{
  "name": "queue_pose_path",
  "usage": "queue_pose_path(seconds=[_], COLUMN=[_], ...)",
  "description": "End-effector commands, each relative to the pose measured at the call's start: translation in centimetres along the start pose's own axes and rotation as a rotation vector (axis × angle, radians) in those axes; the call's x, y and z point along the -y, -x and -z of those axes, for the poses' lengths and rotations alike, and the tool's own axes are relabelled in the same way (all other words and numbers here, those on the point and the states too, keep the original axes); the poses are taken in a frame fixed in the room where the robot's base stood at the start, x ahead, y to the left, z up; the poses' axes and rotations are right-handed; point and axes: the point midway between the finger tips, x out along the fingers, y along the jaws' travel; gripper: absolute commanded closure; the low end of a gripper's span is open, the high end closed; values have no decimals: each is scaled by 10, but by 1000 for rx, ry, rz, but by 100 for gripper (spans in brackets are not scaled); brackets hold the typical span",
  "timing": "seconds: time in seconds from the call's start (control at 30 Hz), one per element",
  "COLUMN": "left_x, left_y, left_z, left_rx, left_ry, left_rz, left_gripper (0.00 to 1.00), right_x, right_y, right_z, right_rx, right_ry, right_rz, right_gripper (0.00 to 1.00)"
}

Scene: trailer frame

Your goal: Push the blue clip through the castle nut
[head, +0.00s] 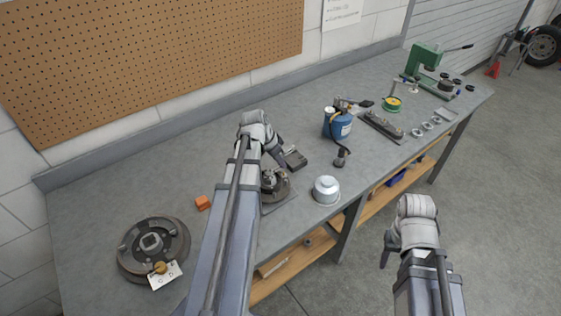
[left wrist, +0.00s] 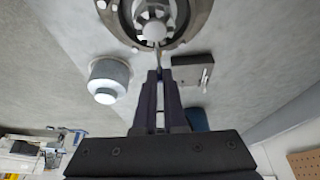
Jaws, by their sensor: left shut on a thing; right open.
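The hub with the castle nut (head: 268,181) stands on a plate on the bench, partly hidden by my left arm. In the left wrist view the castle nut (left wrist: 155,27) is at top centre, with slots around a pale round middle. My left gripper (left wrist: 159,72) is shut on a thin piece, the clip (left wrist: 158,56); its blue colour is hard to make out. The clip's tip reaches the nut's near edge in that view; I cannot tell whether it is in a slot. My right gripper (head: 387,256) is open and empty, off the bench's front edge.
A silver cap (head: 326,190) stands right of the hub, and a dark box (head: 294,158) lies behind it. A blue torch (head: 337,124) is further right. An orange block (head: 203,202) and a brake drum (head: 153,248) with a tag are at left. A green press (head: 425,60) stands far right.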

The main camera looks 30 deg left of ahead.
Motion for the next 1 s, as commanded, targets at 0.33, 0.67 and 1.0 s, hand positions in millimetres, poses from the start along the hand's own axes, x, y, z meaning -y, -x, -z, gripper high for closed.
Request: queue_pose_path(seconds=[0.33, 0.67, 1.0], left_x=[0, 0, 0], left_y=[2, 3, 3], left_z=[-4, -6, -8], left_rx=[0, 0, 0], left_ry=[0, 0, 0], left_rz=[0, 0, 0], left_gripper=[100, 100, 100], right_x=[0, 0, 0], right_y=[0, 0, 0], right_z=[0, 0, 0], right_rx=[0, 0, 0], right_ry=[0, 0, 0], right_rz=[0, 0, 0], right_gripper=[50, 50, 50])
